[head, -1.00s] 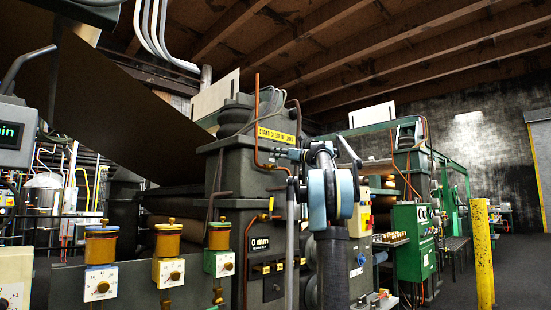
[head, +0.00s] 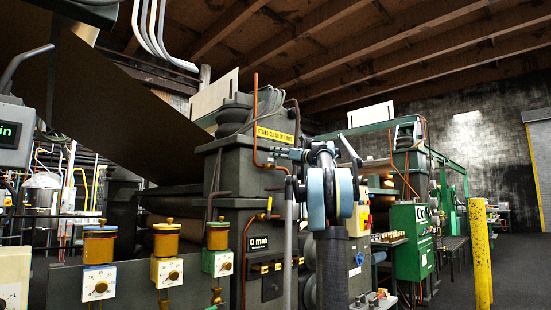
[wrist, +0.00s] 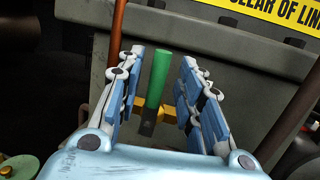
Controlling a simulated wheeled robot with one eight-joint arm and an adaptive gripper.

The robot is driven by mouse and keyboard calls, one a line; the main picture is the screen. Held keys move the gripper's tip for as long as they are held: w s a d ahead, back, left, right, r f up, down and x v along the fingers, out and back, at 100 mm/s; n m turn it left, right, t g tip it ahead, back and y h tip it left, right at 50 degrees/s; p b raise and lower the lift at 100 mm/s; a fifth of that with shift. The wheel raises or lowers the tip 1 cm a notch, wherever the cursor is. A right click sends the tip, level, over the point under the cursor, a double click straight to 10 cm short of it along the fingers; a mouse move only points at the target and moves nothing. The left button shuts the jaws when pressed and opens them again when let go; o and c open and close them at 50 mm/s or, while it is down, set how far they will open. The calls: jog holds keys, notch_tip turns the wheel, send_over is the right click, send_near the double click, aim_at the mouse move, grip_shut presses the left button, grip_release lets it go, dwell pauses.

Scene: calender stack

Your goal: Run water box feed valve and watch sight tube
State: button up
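A green lever handle (wrist: 158,78) stands nearly upright in the wrist view, on a brass valve body (wrist: 168,112) at the grey machine face. My gripper (wrist: 163,66) is open, with its blue fingers on either side of the handle and a visible gap on each side. I cannot tell how deep the handle sits between the fingers. In the head view my gripper (head: 290,156) is by the grey machine post (head: 236,165), below the yellow warning label (head: 275,135); the valve cannot be made out there. I cannot identify the sight tube for certain.
Copper pipes run by the valve at left (wrist: 118,45) and right (wrist: 288,115) in the wrist view. A display (head: 257,242) on the machine reads 0 mm. Amber cups (head: 166,238) with dials stand at front left. A yellow post (head: 480,255) stands right, with open floor beyond.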

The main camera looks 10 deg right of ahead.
jog(key=v, duration=1)
jog(key=shift+s+d+f, duration=0.15)
jog(key=shift+d, duration=0.15)
jog(key=s+a+f+n+g+h, duration=0.25)
jog(key=s+a+f+n, duration=0.35)
jog(key=f, duration=0.6)
jog(key=s+a+f+n+g+h, duration=0.1)
jog(key=s+a+f+n+g, duration=0.2)
jog(key=s+a+f, duration=0.55)
jog(key=s+a+f+n+g+h, duration=0.25)
jog(key=s+f+n, duration=0.4)
jog(key=f, duration=0.85)
jog(key=s+d+f+n+g+h, duration=0.1)
jog(key=s+d+f+n+h, duration=0.1)
jog(key=s+f, duration=0.7)
jog(key=s+d+f+n+g+h, duration=0.1)
jog(key=s+d+f+n+h, duration=0.2)
jog(key=s+f, duration=0.6)
jog(key=s+d+f+n+g+h, duration=0.1)
jog(key=s+d+f+n+h, duration=0.2)
jog(key=f, duration=1.7)
jog(key=s+n+h, duration=0.1)
jog(key=s+n, duration=0.2)
jog(key=s, duration=0.4)
jog(key=shift+g, duration=0.4)
jog(key=shift+d+f, duration=0.1)
